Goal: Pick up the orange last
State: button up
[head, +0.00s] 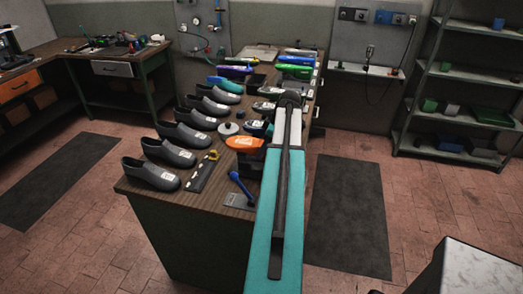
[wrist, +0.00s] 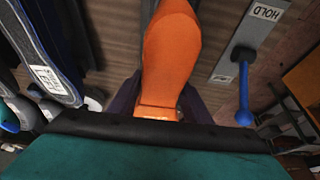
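The orange last (head: 244,144) is near the front right of the workbench in the head view, above a dark block-like shape. In the wrist view the orange last (wrist: 170,55) fills the centre, one end toward the top and its narrower end toward my gripper (wrist: 158,122). Dark shapes flank that near end; I cannot tell whether they are my fingers or a support. My gripper's teal body and black front edge fill the bottom of the wrist view. In the head view my arm covers the area right of the last. Contact between gripper and last is unclear.
Grey shoes (head: 151,174) line the bench's left side. A blue-handled tool (head: 240,186) lies in front of the last; its handle (wrist: 244,95) shows by a HOLD label (wrist: 267,12). A black strip with a yellow piece (head: 203,172) lies left. Green and blue lasts are farther back.

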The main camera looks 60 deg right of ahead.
jog(key=c, duration=0.4)
jog(key=shift+r, duration=0.2)
jog(key=shift+r+b, duration=1.3)
jog(key=shift+r, duration=0.25)
jog(key=s+a+b, duration=0.1)
jog(key=s, duration=0.4)
jog(key=s+a+r+b, duration=0.1)
jog(key=s+b, duration=0.1)
jog(key=s, duration=0.3)
jog(key=s+a+b, duration=0.1)
jog(key=s+b, duration=0.1)
jog(key=s, duration=0.3)
jog(key=shift+s+a+r, duration=0.2)
jog(key=shift+s+r, duration=0.1)
jog(key=shift+s, duration=0.05)
jog(key=o, duration=1.7)
jog(key=shift+b, duration=0.3)
